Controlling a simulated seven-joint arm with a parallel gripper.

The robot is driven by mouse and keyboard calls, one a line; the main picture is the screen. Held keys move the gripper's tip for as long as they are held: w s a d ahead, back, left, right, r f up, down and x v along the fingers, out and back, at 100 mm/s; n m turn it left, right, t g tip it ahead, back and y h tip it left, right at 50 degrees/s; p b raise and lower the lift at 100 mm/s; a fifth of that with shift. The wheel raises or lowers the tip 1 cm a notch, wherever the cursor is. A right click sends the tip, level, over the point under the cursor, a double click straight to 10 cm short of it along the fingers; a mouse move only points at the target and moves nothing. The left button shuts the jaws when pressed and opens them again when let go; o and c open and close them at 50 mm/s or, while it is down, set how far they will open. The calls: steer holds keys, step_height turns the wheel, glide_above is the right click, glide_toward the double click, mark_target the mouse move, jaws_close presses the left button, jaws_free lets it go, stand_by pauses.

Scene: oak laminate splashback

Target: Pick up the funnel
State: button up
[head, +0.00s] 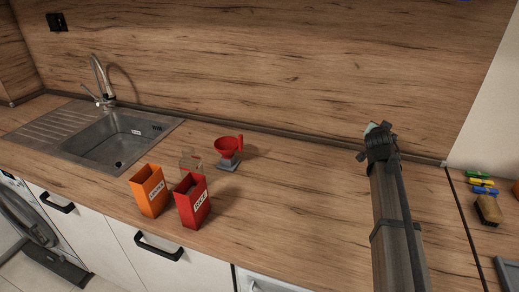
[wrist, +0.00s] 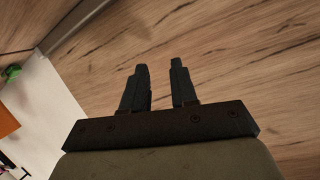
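A red funnel (head: 227,148) with an upright side tab stands on a small grey base (head: 229,164) on the wooden counter, right of the sink in the head view. It is not seen in the wrist view. My gripper (head: 377,128) is raised at the right of the head view, well to the right of the funnel. In the wrist view my gripper (wrist: 159,64) has its two dark fingers apart with nothing between them.
An orange box (head: 149,190), a red box (head: 191,201) and a clear container (head: 190,161) stand left of and in front of the funnel. The sink (head: 118,137) is farther left. Counter right of the funnel is clear. A brush (head: 488,210) lies at far right.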

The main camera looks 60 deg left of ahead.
mark_target(239, 140)
steer(key=shift+n+g+h, duration=0.3)
steer(key=shift+n+h, duration=0.2)
steer(key=shift+h, duration=0.1)
steer(key=s+a+f, duration=0.2)
steer(key=s+a, duration=0.1)
steer(key=s, duration=1)
steer(key=s+a+f, duration=0.2)
steer(key=s+a, duration=0.2)
steer(key=s, duration=1)
steer(key=s+a+f, duration=0.2)
steer(key=s+a, duration=0.1)
steer(key=s, duration=1.1)
steer(key=shift+s+a+f, duration=0.1)
steer(key=shift+s+a, duration=0.15)
steer(key=shift+a, duration=0.1)
steer(key=s+a+r+n+y, duration=0.1)
steer(key=s, duration=0.1)
steer(key=s+a+r+n, duration=0.1)
steer(key=s+a+r, duration=0.1)
steer(key=s+a+r+n+y, duration=0.1)
steer(key=a+r, duration=0.1)
steer(key=shift+s+n+g+y, duration=0.3)
steer(key=shift+s+g, duration=0.1)
steer(key=shift+a, duration=0.2)
steer(key=shift+w+a+f, duration=0.1)
steer(key=shift+w+a, duration=0.1)
steer(key=shift+a, duration=0.05)
steer(key=x, duration=0.6)
steer(key=shift+w+a, duration=0.15)
steer(key=shift+a, duration=0.05)
